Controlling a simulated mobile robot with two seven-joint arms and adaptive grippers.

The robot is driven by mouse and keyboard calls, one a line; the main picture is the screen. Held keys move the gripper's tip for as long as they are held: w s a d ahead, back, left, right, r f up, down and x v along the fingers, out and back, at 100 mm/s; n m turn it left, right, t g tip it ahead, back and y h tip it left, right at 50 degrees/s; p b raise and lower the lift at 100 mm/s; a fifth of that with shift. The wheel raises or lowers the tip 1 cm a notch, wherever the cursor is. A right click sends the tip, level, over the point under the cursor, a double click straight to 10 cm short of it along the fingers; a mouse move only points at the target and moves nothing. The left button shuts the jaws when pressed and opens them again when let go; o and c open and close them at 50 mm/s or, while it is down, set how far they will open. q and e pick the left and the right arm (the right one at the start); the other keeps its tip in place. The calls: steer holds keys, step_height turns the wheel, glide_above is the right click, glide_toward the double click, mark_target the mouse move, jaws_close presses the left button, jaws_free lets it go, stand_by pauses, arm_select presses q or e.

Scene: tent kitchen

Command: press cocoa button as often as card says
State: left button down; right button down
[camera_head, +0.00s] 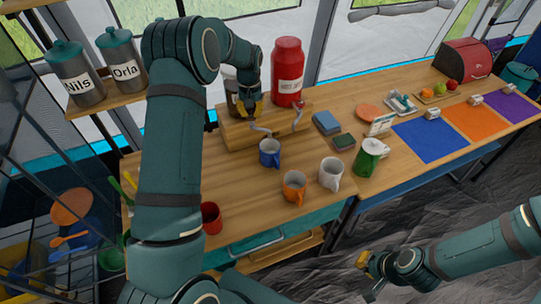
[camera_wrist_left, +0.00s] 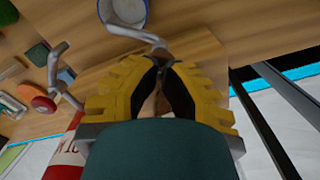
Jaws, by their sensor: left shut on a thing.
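A dark canister (camera_head: 234,92) stands on a wooden stand (camera_head: 232,132), partly hidden by my left arm. My left gripper (camera_head: 252,104) is at its front. In the left wrist view, the yellow fingers (camera_wrist_left: 165,66) close around the upper end of a bent metal tap (camera_wrist_left: 135,33). The exact contact and any button are hidden. A blue mug (camera_head: 269,157) stands below the tap; its rim also shows in the left wrist view (camera_wrist_left: 122,28). A white card (camera_head: 381,124) stands to the right; its writing is unreadable. My right gripper (camera_head: 368,268) hangs at the lower right, fingers unclear.
A red canister (camera_head: 288,75) with its own tap stands to the right. Coloured mats (camera_head: 431,138) lie at the right.

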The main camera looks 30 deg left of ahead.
arm_select(q)
steer(key=shift+s+f+b, duration=0.1)
steer(key=shift+f+b, duration=0.5)
steer(key=shift+f, duration=0.5)
steer(key=shift+r, duration=0.15)
steer(key=shift+r+p, duration=1.5)
steer(key=shift+r, duration=0.75)
step_height(320, 180, up, 6)
steer(key=p, duration=0.3)
steer(key=shift+p, duration=0.35)
